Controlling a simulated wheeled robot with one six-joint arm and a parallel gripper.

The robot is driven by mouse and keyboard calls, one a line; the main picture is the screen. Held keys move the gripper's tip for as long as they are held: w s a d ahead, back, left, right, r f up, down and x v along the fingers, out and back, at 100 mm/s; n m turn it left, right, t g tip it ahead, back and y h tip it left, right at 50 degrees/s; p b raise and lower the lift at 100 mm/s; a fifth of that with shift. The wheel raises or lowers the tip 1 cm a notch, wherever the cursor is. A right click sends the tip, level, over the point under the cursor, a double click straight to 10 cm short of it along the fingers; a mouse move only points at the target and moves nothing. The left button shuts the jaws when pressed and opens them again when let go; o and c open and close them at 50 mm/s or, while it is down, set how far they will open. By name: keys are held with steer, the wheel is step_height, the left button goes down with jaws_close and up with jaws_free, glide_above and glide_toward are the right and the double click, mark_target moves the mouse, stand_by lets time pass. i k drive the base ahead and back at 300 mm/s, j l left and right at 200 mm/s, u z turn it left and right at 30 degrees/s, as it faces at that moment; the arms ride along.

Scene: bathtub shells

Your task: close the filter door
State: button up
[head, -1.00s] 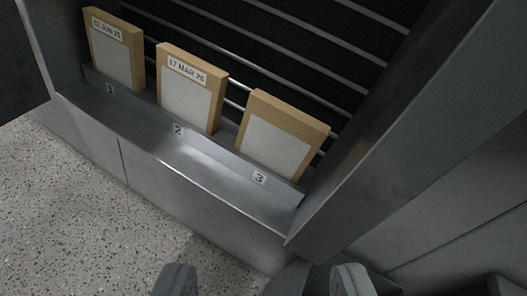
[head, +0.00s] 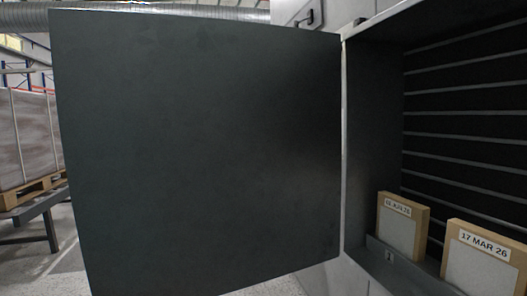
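The filter door (head: 200,150) is a large dark grey panel filling the left and middle of the head view. It stands open, swung out to the left from the left edge of the filter housing (head: 374,140). Inside the housing, two tan-framed filters stand in a metal tray. The left filter (head: 402,230) has a date label that is hard to read; the right filter (head: 484,262) is labelled 17 MAR 26 and is cut by the picture edge. My gripper is out of the picture.
Dark slats (head: 465,130) line the back of the housing. A black handle (head: 311,15) sits on a grey surface above the door. At the far left, a wrapped load stands on a wooden pallet (head: 32,192) above a grey bench (head: 45,212). A ribbed duct (head: 180,14) runs along the top.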

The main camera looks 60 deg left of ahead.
mark_target(203, 156)
steer(key=k+j, duration=0.1)
steer(key=j, duration=0.25)
steer(key=k+j+z, duration=0.1)
steer(key=j, duration=0.3)
steer(key=k+j, duration=0.1)
steer(key=j, duration=0.25)
steer(key=k+j+z, duration=0.15)
steer(key=j, duration=0.2)
steer(key=k+j, duration=0.1)
steer(key=j, duration=0.25)
steer(key=k+j+z, duration=0.1)
steer(key=j, duration=0.25)
steer(key=k+j, duration=0.1)
steer(key=j, duration=0.35)
steer(key=k+j+z, duration=0.1)
steer(key=j, duration=0.3)
steer(key=k+j+z, duration=0.1)
steer(key=j, duration=0.35)
steer(key=k+j, duration=0.2)
steer(key=j, duration=0.2)
